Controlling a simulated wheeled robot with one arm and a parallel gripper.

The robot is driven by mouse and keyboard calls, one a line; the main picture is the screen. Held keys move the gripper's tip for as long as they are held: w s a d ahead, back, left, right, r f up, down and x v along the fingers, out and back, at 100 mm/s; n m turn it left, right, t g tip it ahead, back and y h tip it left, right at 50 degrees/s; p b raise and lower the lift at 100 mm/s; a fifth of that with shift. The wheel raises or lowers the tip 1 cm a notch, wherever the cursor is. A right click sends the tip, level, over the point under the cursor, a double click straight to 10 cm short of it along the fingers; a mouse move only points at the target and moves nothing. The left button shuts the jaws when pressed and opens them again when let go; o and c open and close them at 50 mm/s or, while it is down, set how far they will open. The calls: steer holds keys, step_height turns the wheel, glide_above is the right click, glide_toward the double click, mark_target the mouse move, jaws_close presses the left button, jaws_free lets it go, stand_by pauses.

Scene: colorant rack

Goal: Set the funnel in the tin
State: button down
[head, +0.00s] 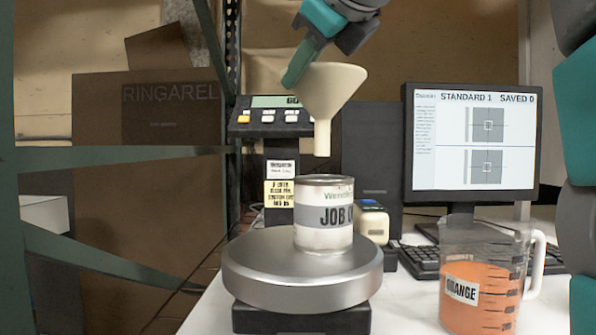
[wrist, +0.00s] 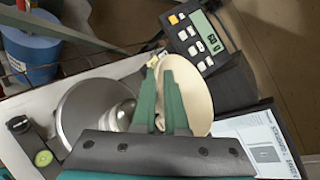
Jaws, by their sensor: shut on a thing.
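My gripper (head: 297,66) is shut on the rim of a cream funnel (head: 328,95). The funnel hangs upright, its spout (head: 322,138) pointing down above the tin (head: 323,228), with a visible gap between spout tip and tin. The tin is metal with a grey label reading "JOB" and stands on the round scale pan (head: 262,262). In the wrist view my gripper (wrist: 165,65) overlaps the funnel (wrist: 190,90), which lies to the right of the scale pan (wrist: 72,112). The tin is partly hidden there behind the fingers.
The scale display (head: 270,112) stands behind the tin. A jug (head: 512,250) of orange liquid stands at right, with a monitor (head: 474,140) and keyboard (head: 425,262) behind it. A small cream device (head: 373,222) sits just right of the tin. Dark green rack bars cross the left.

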steer(key=shift+w+f, duration=0.1)
steer(key=shift+f, duration=0.2)
steer(key=shift+d+f+b, duration=0.1)
steer(key=shift+f+b, duration=0.3)
steer(key=shift+f, duration=0.15)
step_height(320, 180, down, 8)
steer(key=b, duration=0.2)
steer(key=shift+f, duration=0.6)
steer(key=c, duration=1)
jaws_free()
steer(key=shift+o, duration=0.2)
steer(key=r+v, duration=0.1)
steer(key=v, duration=1.1)
